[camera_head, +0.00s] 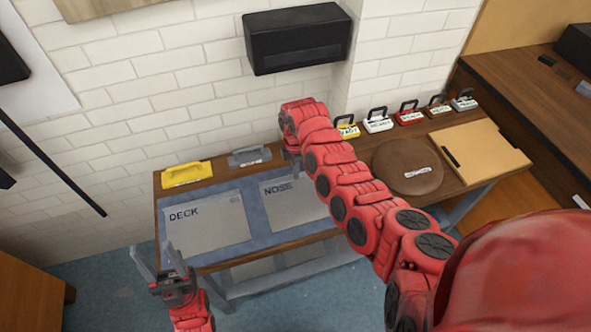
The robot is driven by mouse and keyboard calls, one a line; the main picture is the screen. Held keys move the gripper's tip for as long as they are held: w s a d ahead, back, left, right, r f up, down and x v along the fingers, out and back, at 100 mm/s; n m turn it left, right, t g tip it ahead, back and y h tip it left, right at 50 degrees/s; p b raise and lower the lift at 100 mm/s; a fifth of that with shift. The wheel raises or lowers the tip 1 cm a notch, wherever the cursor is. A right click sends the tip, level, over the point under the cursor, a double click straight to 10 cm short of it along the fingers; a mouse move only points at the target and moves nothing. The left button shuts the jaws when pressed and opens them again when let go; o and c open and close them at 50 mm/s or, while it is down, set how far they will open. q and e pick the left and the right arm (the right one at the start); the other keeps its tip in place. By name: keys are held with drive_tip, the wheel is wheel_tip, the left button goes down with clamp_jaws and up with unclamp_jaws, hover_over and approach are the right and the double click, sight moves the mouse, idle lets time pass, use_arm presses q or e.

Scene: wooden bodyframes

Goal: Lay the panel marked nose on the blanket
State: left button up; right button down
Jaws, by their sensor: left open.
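The grey panel marked NOSE (297,206) appears to lie flat on the blue blanket (258,227) on the wooden table; my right arm covers its right part. A second grey panel marked DECK (205,226) lies on the blanket to its left. My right gripper (295,167) points down at the NOSE panel's far edge. Its fingers are small and mostly hidden, so I cannot tell whether they touch or grip the panel. My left gripper (160,260) is open and empty, in front of the table's left front corner.
A yellow holder (187,174) and a grey holder (250,156) stand at the table's back edge. A brown round pad (408,168), a tan folder (480,153) and several labelled boxes with handles lie on the right. A black box (297,38) hangs on the wall.

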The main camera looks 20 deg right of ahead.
drive_tip(key=shift+c, duration=2.2)
unclamp_jaws()
drive_tip(key=shift+r+p, duration=2.9)
drive_tip(key=shift+r, duration=0.65)
